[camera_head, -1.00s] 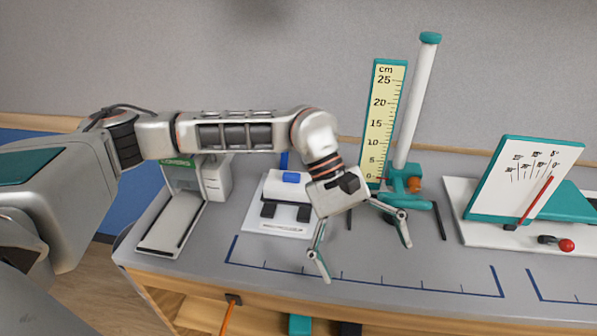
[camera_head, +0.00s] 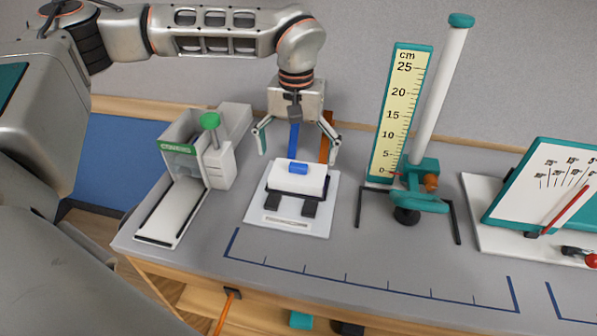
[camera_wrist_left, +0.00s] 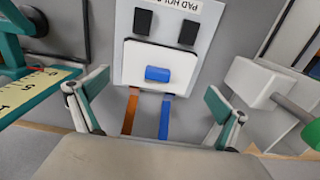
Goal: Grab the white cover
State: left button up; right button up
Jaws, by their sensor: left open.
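A white cover-like block (camera_head: 297,180) with a blue knob (camera_head: 298,168) on top rests on a white plate with dark pads at its front. The block also shows in the wrist view (camera_wrist_left: 139,58), where the plate is partly lettered "PAD HOL". My left gripper (camera_head: 298,146) points down above the back of the block. Its two fingers are spread apart with nothing between them. In the wrist view the left gripper (camera_wrist_left: 156,88) has the blue knob ahead, roughly centred between the fingers, and no contact shows. My right gripper is in no view.
A white dispenser (camera_head: 222,167) with a green knob and a green label stands to the left. A ruler (camera_head: 401,115) and a white tube (camera_head: 439,97) stand to the right. Blue (camera_wrist_left: 165,117) and orange (camera_wrist_left: 131,112) strips lie behind the plate. The front of the table is clear.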

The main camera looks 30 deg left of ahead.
aim_at(298, 166)
pick_arm(q)
jog(key=f, duration=0.4)
jog(key=shift+s+d+f, duration=0.1)
jog(key=shift+d, duration=0.1)
jog(key=shift+c, duration=0.4)
